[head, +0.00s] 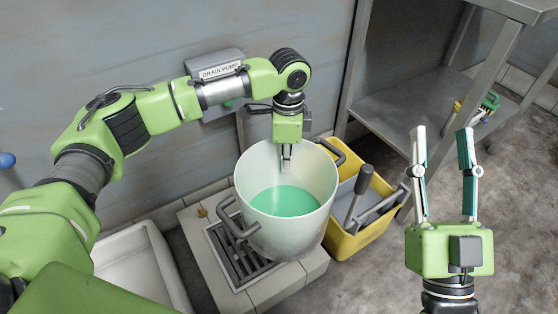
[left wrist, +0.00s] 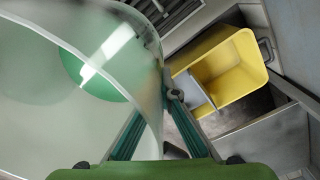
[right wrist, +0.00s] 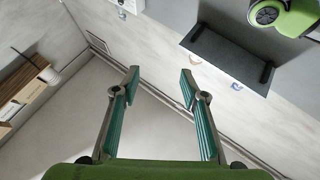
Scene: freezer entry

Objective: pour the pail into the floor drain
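The pail (head: 250,180) is pale and translucent, with green liquid (head: 285,201) inside and dark side handles. It looks roughly upright. In the left wrist view the pail (left wrist: 50,110) fills the left side. My left gripper (head: 287,160) is at its far rim; its fingers (left wrist: 166,95) close together on the pail wall. The floor drain (head: 228,252) is a dark slatted grate in a pale tiled surround, partly hidden by the pail. I cannot tell how high the pail is above it. My right gripper (head: 442,133) is open and empty at the right; its fingers (right wrist: 160,80) are spread.
A yellow mop bucket (head: 366,232) with a grey wringer stands right beside the pail. A white basin (head: 140,262) lies left of the drain. A drain pump box (head: 216,65) is on the wall. A metal shelf rack (head: 420,100) stands at the back right. Floor at the lower right is clear.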

